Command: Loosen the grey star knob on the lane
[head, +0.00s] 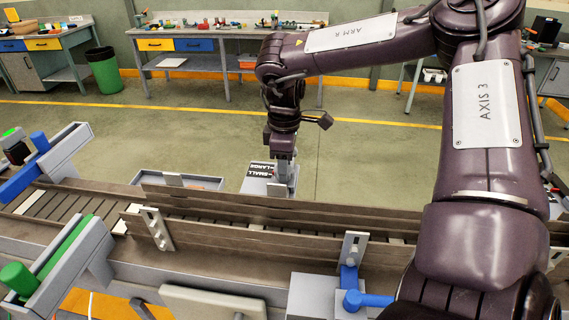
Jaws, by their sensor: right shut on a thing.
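My right gripper (281,180) reaches down behind the far rail of the lane (300,212). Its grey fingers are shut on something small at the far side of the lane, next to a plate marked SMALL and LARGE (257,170). The fingers and the rail hide what is held; its place fits the grey star knob, but its shape cannot be made out. A slotted grey bracket (157,228) stands on the near rail at left, and another (353,247) stands at right above a blue handle (350,280). My left gripper is not in view.
A green roller (62,248) and a blue bar (30,180) on grey channels stand at left. A grey box (318,294) sits at the front. Workbenches (230,35) and a green bin (104,70) are far back. The floor between is clear.

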